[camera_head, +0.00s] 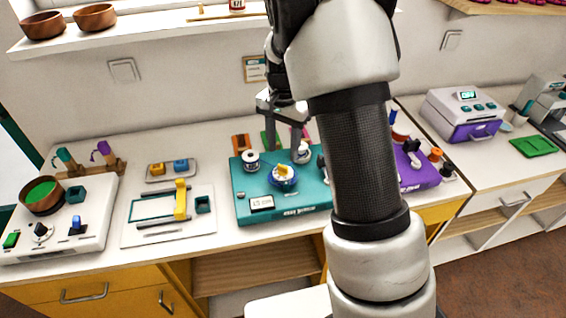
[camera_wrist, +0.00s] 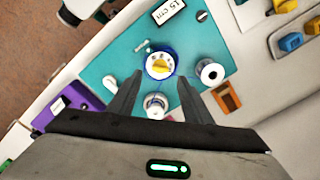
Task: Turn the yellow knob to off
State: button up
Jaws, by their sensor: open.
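The yellow knob (camera_head: 283,170) sits on a round white dial with a blue rim, on the teal board (camera_head: 245,207) in the middle of the counter. In the wrist view the yellow knob (camera_wrist: 160,66) lies just beyond the fingertips, roughly centred between them. My gripper (camera_head: 282,142) is above the board, behind the knob in the head view. In the wrist view my gripper (camera_wrist: 159,80) has its fingers apart with nothing between them, clear of the knob. The markings on the dial are too small to read.
White spools (camera_wrist: 210,72) and (camera_wrist: 155,105) flank the dial on the board. A 15 cm card (camera_head: 262,203) lies at its front left. A purple board (camera_head: 415,175) stands to the right, partly behind my arm. A white board with a yellow slider (camera_head: 180,199) is to the left.

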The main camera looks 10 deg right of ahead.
aim_at(283, 166)
notch_tip(283, 166, down, 6)
dwell(0.4)
jog(key=c, duration=1.1)
jog(key=shift+o, duration=0.2)
